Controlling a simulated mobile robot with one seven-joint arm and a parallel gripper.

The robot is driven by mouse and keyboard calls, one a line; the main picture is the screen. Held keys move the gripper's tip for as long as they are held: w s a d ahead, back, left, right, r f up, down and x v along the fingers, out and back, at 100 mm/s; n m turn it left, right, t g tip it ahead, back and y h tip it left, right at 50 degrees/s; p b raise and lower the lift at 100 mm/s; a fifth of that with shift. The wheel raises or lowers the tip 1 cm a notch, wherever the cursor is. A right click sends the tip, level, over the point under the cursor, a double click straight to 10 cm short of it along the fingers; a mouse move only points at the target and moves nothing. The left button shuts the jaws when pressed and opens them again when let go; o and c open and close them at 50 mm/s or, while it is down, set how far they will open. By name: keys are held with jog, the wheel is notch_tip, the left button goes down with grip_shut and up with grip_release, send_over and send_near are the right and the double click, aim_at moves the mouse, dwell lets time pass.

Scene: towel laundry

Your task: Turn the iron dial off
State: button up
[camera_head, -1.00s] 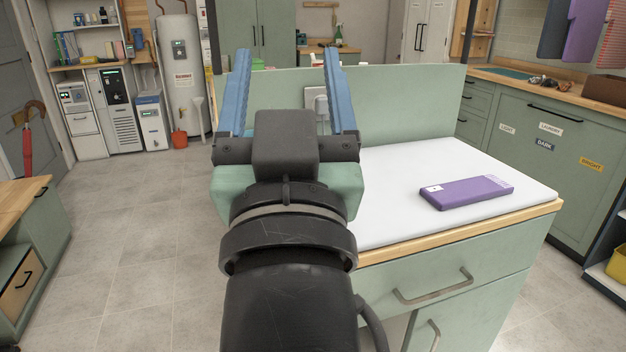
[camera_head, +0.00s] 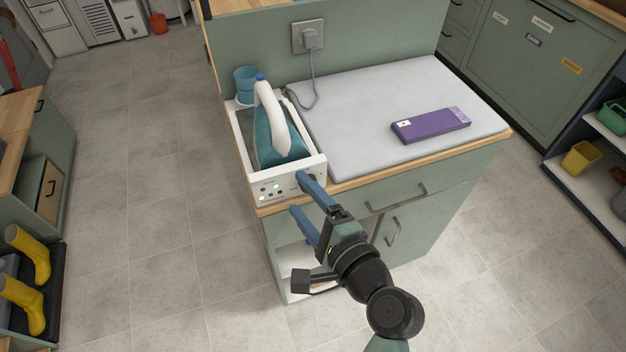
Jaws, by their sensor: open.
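A teal and white iron (camera_head: 274,125) rests on its white base station (camera_head: 262,183) at the left end of the counter. Nothing shows between the fingers.
A white ironing pad (camera_head: 350,90) with a folded purple towel (camera_head: 431,124) lies to the right. A blue cup (camera_head: 246,84) stands behind the iron. A cord runs to a wall socket (camera_head: 308,38). Cabinet handles (camera_head: 396,198) project below the counter. Open floor lies left.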

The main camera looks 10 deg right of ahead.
jog(key=s+d+f+m+t+h, duration=0.25)
jog(key=s+d+f+m, duration=0.3)
jog(key=m, duration=0.75)
jog(key=w+a+f+m, duration=0.1)
jog(key=w+a, duration=0.2)
jog(key=w, duration=0.8)
jog(key=shift+w+a+t+p, duration=0.15)
jog(key=shift+w+t+p, duration=0.05)
jog(key=shift+t+p, duration=0.15)
grip_shut()
